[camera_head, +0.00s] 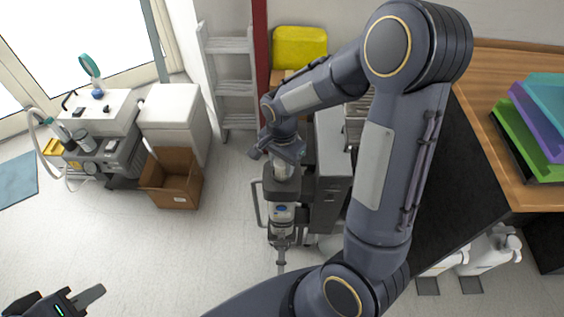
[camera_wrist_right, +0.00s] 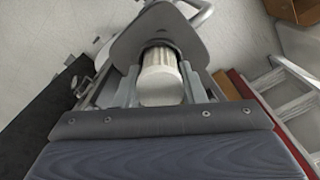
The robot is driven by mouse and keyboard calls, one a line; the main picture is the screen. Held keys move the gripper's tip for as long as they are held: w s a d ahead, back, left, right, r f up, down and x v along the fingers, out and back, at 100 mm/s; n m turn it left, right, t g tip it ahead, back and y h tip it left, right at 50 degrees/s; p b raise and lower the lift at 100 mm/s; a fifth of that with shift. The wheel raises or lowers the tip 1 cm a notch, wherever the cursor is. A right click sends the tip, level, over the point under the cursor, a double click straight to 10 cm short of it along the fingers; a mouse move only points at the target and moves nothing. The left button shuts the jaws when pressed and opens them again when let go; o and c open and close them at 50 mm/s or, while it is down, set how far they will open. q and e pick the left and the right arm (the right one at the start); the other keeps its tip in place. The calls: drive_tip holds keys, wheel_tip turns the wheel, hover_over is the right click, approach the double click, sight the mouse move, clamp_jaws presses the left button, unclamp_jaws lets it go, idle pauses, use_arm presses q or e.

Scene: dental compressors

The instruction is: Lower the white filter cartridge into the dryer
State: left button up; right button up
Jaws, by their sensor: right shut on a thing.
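The white ribbed filter cartridge (camera_wrist_right: 160,78) sits between the two fingers of my right gripper (camera_wrist_right: 160,90), which is shut on it. In the right wrist view its far end reaches the dark round opening of a grey housing, the dryer (camera_wrist_right: 190,38); how deep it sits cannot be told. In the head view my right gripper (camera_head: 286,156) is above the dryer (camera_head: 281,190), with the pale cartridge (camera_head: 285,170) partly showing beneath it. My left gripper (camera_head: 72,303) is at the bottom left edge, cut off, far from the dryer; its opening is unclear.
A dark grey compressor cabinet (camera_head: 331,170) stands right beside the dryer. A cardboard box (camera_head: 172,192) and a white cabinet (camera_head: 175,122) stand to the left. A stepladder (camera_head: 230,75) leans behind. A wooden counter (camera_head: 515,110) with trays is at right. The floor in front is clear.

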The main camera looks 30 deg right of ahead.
drive_tip(key=shift+f, duration=0.2)
drive_tip(key=shift+f+b, duration=0.6)
drive_tip(key=shift+b, duration=0.1)
drive_tip(key=o, duration=1.1)
drive_tip(key=shift+r, duration=0.1)
drive_tip(key=shift+r, duration=0.1)
wheel_tip(320, 180, up, 8)
drive_tip(key=shift+f+p, duration=0.2)
drive_tip(key=shift+p, duration=0.4)
